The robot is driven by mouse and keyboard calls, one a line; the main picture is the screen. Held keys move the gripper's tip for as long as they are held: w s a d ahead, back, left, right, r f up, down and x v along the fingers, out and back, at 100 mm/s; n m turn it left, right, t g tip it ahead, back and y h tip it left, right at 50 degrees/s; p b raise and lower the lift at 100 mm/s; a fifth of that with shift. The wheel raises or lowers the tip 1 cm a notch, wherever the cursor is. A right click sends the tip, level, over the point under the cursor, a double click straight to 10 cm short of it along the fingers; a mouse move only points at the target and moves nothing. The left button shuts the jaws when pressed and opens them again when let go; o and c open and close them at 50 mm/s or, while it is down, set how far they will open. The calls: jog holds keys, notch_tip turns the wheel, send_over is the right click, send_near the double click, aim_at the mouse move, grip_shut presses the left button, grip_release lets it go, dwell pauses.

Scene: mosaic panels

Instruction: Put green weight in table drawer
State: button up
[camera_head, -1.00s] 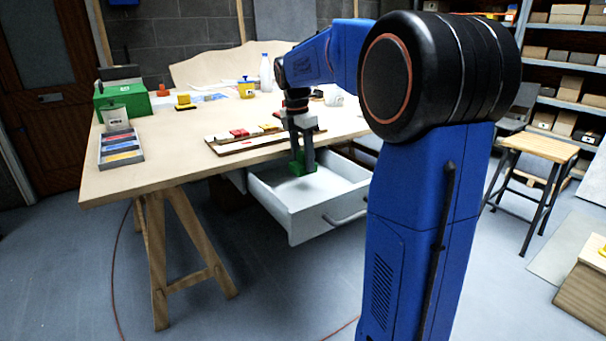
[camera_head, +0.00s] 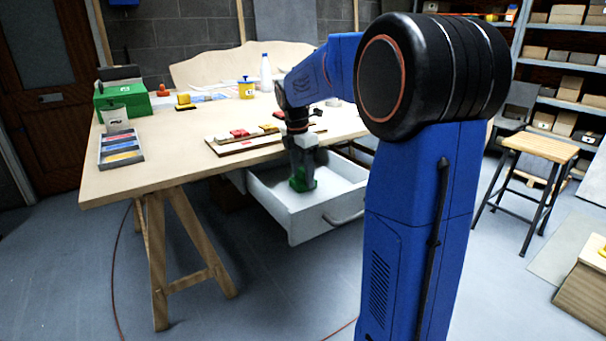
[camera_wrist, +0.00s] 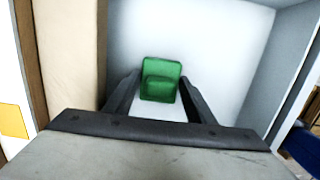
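The green weight (camera_wrist: 161,80) is a block with a smaller raised part, seen between my two fingers in the wrist view. In the head view the green weight (camera_head: 299,183) is inside the open white table drawer (camera_head: 311,227). My gripper (camera_head: 303,170) points down into the drawer and is shut on the weight. In the wrist view my gripper (camera_wrist: 160,92) has a dark finger against each side of it. I cannot tell whether the weight touches the drawer floor. The drawer is pulled out under the wooden table (camera_head: 180,152).
A wooden board (camera_head: 240,146) with red, white and yellow pieces lies near the table edge above the drawer. A grey tray (camera_head: 121,152), a green box (camera_head: 123,101) and a yellow cup (camera_head: 246,89) stand on the table. A stool (camera_head: 541,147) stands at the right.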

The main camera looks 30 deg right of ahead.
aim_at(299, 180)
jog(key=shift+r, duration=0.1)
notch_tip(299, 180, up, 12)
jog(key=a, duration=0.1)
jog(key=shift+a, duration=0.25)
dwell(0.4)
dwell(0.5)
